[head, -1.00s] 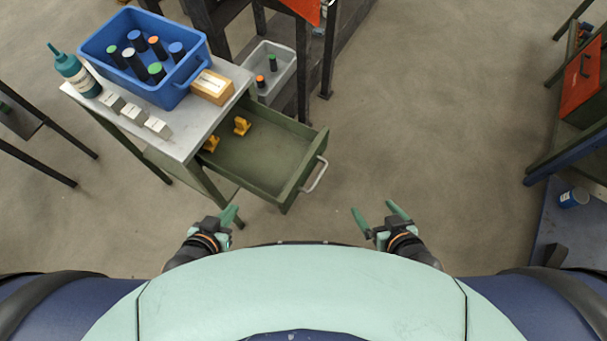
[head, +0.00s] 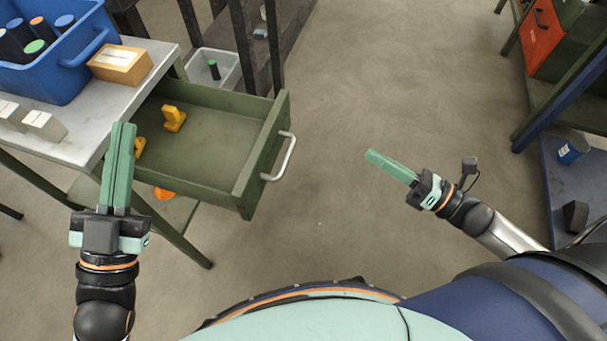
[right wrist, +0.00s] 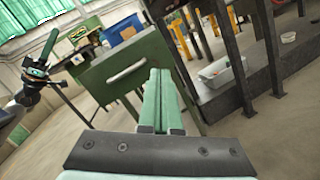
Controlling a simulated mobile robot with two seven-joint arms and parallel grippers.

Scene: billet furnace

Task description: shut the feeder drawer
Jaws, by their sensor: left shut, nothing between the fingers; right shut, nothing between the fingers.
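The green feeder drawer (head: 205,140) stands pulled out from under the grey-topped table in the head view. Its front panel with a pale bar handle (head: 281,157) faces right. Yellow pieces (head: 173,118) lie inside it. In the right wrist view the drawer front (right wrist: 112,75) shows ahead, left of the fingers. My left gripper (head: 122,128) is shut and empty, in front of the drawer's left part and overlapping the table edge in the picture. My right gripper (head: 372,155) is shut and empty, right of the handle with a clear gap, fingers pointing towards the drawer side.
A blue bin (head: 75,50) with several capped cylinders, a wooden box (head: 120,63) and pale blocks (head: 44,125) stand on the tabletop (head: 150,55). A grey bin (head: 226,66) sits behind the drawer. An orange-fronted cabinet (head: 541,40) stands at right. The floor between is clear.

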